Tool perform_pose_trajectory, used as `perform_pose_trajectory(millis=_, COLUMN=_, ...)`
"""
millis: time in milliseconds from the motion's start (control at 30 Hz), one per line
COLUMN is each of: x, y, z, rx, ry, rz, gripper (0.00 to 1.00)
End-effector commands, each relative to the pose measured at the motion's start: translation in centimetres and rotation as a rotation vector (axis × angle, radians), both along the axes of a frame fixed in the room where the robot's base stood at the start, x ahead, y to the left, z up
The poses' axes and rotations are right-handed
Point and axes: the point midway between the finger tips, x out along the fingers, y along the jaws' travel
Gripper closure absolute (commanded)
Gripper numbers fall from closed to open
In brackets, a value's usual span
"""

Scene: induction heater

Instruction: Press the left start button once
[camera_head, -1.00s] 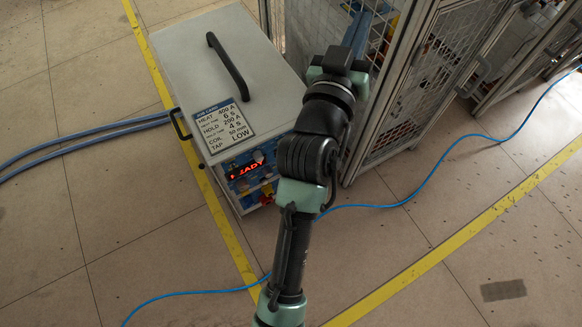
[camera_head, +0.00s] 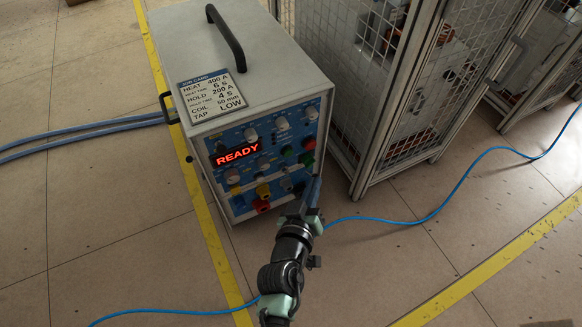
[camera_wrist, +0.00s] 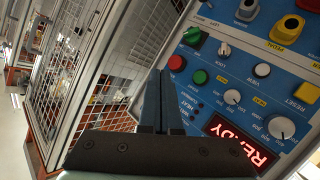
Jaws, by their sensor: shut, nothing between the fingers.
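The induction heater (camera_head: 255,60) is a grey box with a blue front panel and a red lit READY display (camera_head: 237,153). Green button (camera_head: 287,151), red button (camera_head: 309,143) and a second green button (camera_head: 306,158) sit on the panel's right part. The wrist view, turned over, shows a green button (camera_wrist: 200,76), a red button (camera_wrist: 176,62) and another green button (camera_wrist: 192,36). Which is the left start button I cannot read for sure. My gripper (camera_head: 314,187) is shut and empty, in front of the panel's lower right; its fingertips (camera_wrist: 160,73) show beside the red button. Contact cannot be told.
A mesh cage (camera_head: 365,90) stands close to the heater's right. A job card (camera_head: 210,95) and black handle (camera_head: 226,38) are on top of the heater. Knobs and coloured sockets fill the panel. A blue cable (camera_head: 420,218) crosses the floor; open floor lies in front.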

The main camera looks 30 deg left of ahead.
Motion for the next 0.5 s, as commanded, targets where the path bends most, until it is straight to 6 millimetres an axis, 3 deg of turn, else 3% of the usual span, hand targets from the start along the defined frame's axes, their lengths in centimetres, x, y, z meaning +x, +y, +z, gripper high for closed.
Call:
perform_pose_trajectory(millis=33, x=-0.4, y=0.1, z=-1.5, rx=-0.006, ry=0.010, rz=0.006, gripper=1.00)
perform_pose_trajectory(millis=133, x=-0.8, y=0.2, z=-2.4, rx=-0.015, ry=0.019, rz=0.012, gripper=1.00)
perform_pose_trajectory(millis=500, x=-0.9, y=0.2, z=-2.6, rx=-0.017, ry=0.022, rz=0.014, gripper=1.00)
